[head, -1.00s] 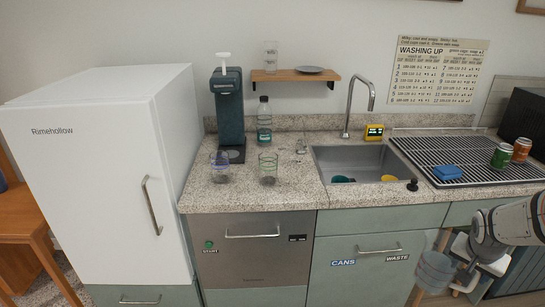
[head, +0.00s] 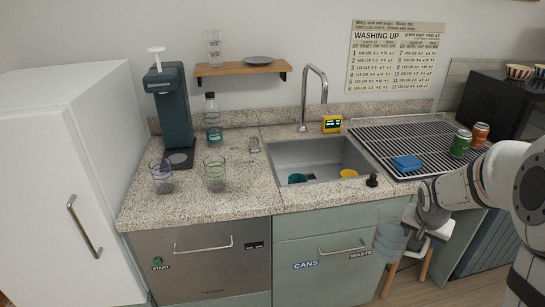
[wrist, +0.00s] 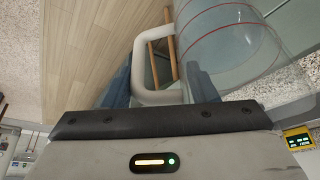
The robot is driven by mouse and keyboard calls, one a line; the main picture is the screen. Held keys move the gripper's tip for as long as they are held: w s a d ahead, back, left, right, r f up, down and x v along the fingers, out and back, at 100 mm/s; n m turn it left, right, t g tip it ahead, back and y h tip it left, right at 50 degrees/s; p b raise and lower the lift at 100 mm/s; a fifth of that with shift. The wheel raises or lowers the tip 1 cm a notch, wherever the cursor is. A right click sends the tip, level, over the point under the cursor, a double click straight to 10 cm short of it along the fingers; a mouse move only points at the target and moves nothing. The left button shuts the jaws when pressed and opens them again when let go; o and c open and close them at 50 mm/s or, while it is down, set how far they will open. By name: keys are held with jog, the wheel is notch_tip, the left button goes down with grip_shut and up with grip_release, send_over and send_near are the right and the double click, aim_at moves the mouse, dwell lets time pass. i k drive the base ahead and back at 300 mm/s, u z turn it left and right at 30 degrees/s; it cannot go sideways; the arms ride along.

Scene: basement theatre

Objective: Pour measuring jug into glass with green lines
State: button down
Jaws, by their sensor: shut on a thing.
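The measuring jug (head: 389,240) is clear, with red lines and a pale handle in the wrist view (wrist: 232,45). My gripper (head: 408,232) is shut on the jug's handle and holds it in front of the counter, below the worktop level. The wrist view shows the dark fingers (wrist: 165,85) at the handle. The glass with green lines (head: 215,174) stands upright on the counter left of the sink, well to the left of my gripper. A glass with purple-blue lines (head: 161,177) stands to its left. I cannot tell what the jug holds.
The sink (head: 310,152) holds a teal and a yellow item. A drying rack (head: 400,137) with a blue sponge (head: 407,163) and cans (head: 460,143) lies right. The counter front is clear.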

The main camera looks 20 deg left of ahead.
aim_at(216, 174)
jog(key=z, duration=1.75)
jog(key=i, duration=0.05)
jog(key=u, duration=2.95)
